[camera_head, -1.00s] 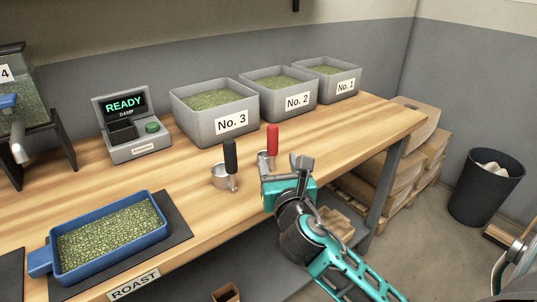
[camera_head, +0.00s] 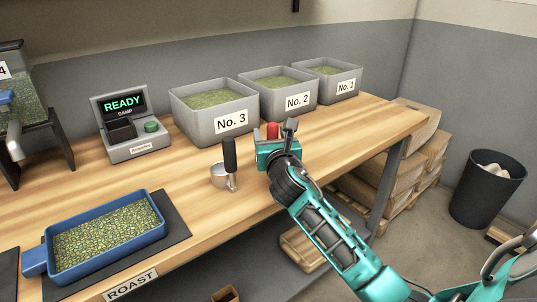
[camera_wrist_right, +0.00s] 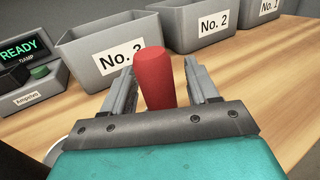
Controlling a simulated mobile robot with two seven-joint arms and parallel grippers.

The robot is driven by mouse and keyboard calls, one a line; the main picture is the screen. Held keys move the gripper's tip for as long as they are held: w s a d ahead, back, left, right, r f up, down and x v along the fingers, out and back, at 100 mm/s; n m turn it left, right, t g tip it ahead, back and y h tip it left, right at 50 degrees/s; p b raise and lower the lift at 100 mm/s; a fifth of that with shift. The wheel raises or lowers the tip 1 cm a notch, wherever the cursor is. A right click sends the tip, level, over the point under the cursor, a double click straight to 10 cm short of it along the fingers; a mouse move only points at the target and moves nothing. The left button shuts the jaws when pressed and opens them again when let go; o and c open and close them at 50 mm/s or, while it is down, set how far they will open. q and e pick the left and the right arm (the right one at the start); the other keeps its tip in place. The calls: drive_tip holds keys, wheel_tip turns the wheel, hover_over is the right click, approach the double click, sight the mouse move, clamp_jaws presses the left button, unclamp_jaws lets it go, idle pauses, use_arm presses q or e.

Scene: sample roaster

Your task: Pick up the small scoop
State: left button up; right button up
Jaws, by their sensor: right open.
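A scoop with a red handle (camera_head: 272,131) stands on the wooden bench in front of the No. 3 and No. 2 bins; its cup is hidden behind my right gripper. A scoop with a black handle (camera_head: 230,156) and a metal cup stands to its left, apart from the gripper. My right gripper (camera_head: 275,133) is open at the red handle. In the right wrist view the red handle (camera_wrist_right: 154,80) rises between the two fingers, with a gap visible on the right side. My left gripper is not in view.
Grey bins No. 3 (camera_head: 208,128), No. 2 (camera_head: 270,106) and No. 1 (camera_head: 338,91) hold green beans. A blue tray of beans (camera_head: 160,232) lies front left. The bench (camera_head: 365,125) is clear towards its right end.

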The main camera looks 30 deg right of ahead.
drive_tip(key=shift+c, duration=0.3)
clamp_jaws()
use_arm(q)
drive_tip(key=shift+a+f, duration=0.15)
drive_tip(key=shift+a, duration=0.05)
use_arm(e)
drive_tip(key=shift+r, duration=0.5)
use_arm(q)
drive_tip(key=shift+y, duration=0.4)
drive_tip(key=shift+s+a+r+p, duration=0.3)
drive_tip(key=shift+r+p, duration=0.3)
drive_tip(key=shift+p, duration=0.5)
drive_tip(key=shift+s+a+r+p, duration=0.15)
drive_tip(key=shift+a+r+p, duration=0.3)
drive_tip(key=shift+p, duration=0.6)
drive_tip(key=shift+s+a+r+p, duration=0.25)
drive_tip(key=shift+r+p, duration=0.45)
drive_tip(key=shift+p, duration=0.4)
use_arm(e)
wheel_tip(320, 180, up, 19)
